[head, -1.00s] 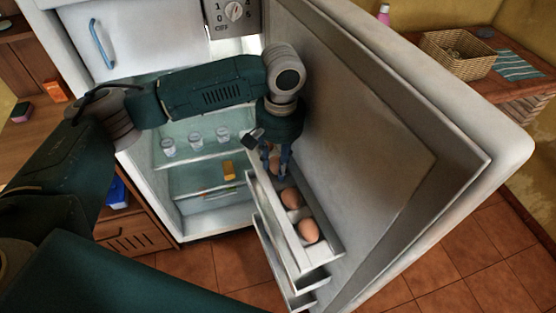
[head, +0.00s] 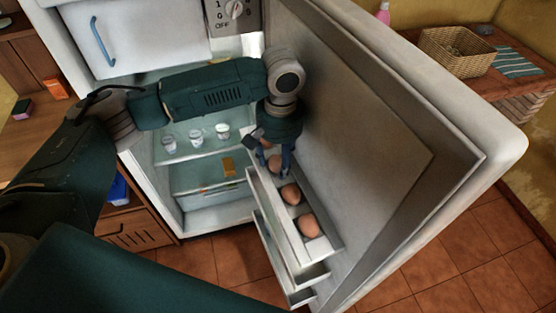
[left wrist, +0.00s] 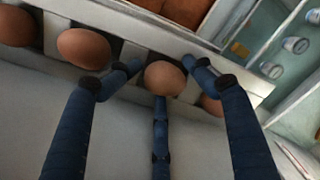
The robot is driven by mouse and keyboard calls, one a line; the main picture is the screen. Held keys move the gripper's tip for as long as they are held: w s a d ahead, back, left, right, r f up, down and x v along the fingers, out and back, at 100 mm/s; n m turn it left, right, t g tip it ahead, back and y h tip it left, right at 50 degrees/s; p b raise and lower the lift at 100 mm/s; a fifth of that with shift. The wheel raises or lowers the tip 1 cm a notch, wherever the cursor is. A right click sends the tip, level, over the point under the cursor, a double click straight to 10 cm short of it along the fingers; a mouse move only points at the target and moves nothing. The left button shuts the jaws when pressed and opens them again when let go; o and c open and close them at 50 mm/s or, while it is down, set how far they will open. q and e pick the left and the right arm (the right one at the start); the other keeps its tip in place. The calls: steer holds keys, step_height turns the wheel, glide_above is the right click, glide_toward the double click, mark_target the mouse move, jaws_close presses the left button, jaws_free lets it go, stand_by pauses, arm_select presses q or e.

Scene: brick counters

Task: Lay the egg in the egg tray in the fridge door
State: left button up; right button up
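A brown egg (left wrist: 165,78) sits in the egg tray between the fingers of my left gripper (left wrist: 162,72), and also shows in the head view (head: 275,164). The side fingertips stand spread, with a visible gap at the egg's left; contact at the right and rear finger cannot be told. In the head view my left gripper (head: 275,172) points down into the tray. The egg tray (head: 320,250) is the top shelf on the inside of the open fridge door (head: 365,140). Other brown eggs lie in it, two nearer (head: 291,194) (head: 309,226) and one farther, partly hidden (left wrist: 212,105).
More door shelves (head: 300,296) are below the tray. The fridge interior (head: 195,160) is at the left, with small cups (head: 196,139) and a yellow block (head: 229,167). A wicker basket (head: 455,60) stands on a counter beyond the door.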

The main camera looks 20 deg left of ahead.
mark_target(279, 161)
arm_select(q)
steer(key=shift+s+b, duration=0.1)
steer(key=shift+b, duration=0.4)
step_height(279, 161, up, 13)
steer(key=b, duration=0.2)
steer(key=shift+d, duration=0.15)
steer(key=shift+f, duration=0.15)
